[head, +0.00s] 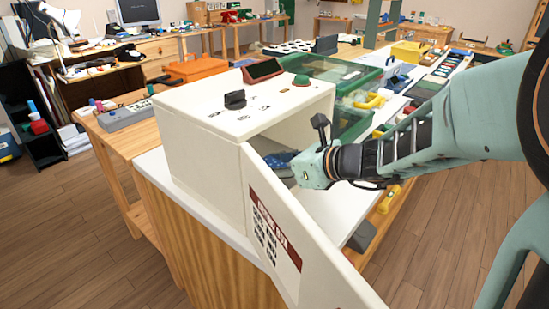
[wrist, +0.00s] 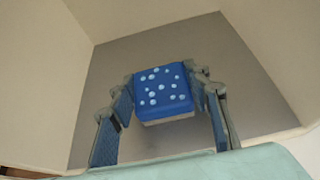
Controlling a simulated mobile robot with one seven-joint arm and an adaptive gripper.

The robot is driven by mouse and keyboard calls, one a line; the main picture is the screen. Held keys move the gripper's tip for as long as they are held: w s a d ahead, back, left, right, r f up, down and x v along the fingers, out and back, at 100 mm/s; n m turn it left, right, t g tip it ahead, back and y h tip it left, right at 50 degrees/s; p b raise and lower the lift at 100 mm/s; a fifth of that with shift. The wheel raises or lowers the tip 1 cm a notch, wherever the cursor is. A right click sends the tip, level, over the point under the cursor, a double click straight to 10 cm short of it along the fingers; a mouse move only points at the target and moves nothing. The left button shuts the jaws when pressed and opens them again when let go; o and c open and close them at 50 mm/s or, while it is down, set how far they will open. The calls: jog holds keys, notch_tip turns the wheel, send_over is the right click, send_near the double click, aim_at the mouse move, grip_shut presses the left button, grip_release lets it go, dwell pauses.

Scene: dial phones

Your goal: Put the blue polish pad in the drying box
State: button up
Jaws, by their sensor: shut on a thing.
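The drying box (head: 200,155) is a white cabinet on a white-topped counter, with its door (head: 290,235) swung open toward the front. My gripper (head: 292,160) reaches into the opening from the right. In the wrist view my gripper (wrist: 163,100) has its two fingers on either side of the blue polish pad (wrist: 163,88), a blue block with pale dots and a light underside. The pad is inside the box, over its grey floor (wrist: 110,65). In the head view the pad is mostly hidden by the gripper. I cannot tell whether it touches the floor.
The open door stands in front of and below my arm. Green translucent bins (head: 340,75) and a yellow handled tool (head: 370,101) lie behind. Box walls (wrist: 60,60) surround the gripper closely.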

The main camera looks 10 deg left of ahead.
jog(key=o, duration=1.2)
jog(key=shift+c, duration=0.2)
jog(key=shift+r, duration=0.1)
jog(key=shift+d+r+p, duration=0.2)
jog(key=shift+p, duration=0.2)
jog(key=p+v, duration=0.3)
jog(key=v, duration=0.8)
jog(key=shift+s+d, duration=0.25)
jog(key=shift+d, duration=0.1)
